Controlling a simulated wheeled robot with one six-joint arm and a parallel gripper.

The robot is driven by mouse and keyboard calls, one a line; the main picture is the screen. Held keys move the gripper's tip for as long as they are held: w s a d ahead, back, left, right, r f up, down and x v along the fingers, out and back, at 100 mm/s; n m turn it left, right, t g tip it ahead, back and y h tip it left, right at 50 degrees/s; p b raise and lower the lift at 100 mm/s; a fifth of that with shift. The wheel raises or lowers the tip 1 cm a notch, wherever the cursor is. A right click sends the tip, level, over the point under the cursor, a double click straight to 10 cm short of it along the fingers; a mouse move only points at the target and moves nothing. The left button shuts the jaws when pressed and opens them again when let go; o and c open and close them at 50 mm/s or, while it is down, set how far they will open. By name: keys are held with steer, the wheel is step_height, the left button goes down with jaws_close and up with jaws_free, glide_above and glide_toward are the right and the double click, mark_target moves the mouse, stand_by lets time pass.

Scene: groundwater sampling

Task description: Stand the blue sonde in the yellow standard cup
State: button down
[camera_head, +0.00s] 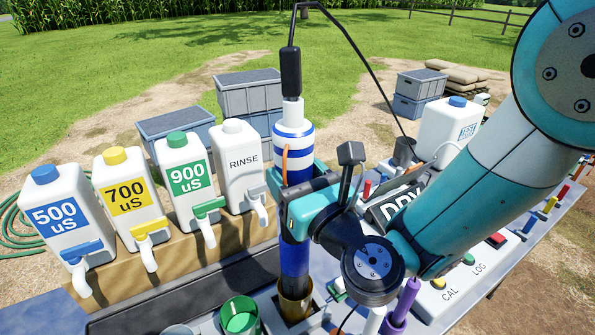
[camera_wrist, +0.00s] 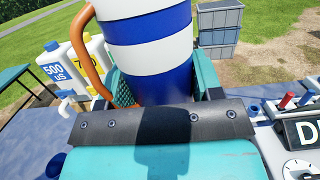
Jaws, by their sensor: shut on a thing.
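The blue sonde (camera_head: 294,255), with white bands on its upper body and a black cable from its top, stands upright in the head view. My gripper (camera_head: 298,190) is shut around its middle. In the wrist view the banded sonde body (camera_wrist: 150,50) sits between my two fingers (camera_wrist: 165,92), with an orange loop on its left. The yellow standard cup (camera_head: 296,308) is directly below the sonde. The sonde's lower end overlaps the cup's mouth; I cannot tell how deep it is, and its tip is hidden.
A green cup (camera_head: 240,317) stands just left of the yellow one. White jugs (camera_head: 128,197) with taps line the left shelf. A purple probe (camera_head: 404,302) and a control panel with CAL and LOG buttons (camera_head: 470,268) are on the right.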

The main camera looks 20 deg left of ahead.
steer(key=shift+f, duration=0.5)
steer(key=shift+f+b, duration=0.4)
steer(key=shift+b, duration=0.15)
steer(key=shift+f, duration=0.25)
steer(key=shift+c, duration=1.4)
jaws_free()
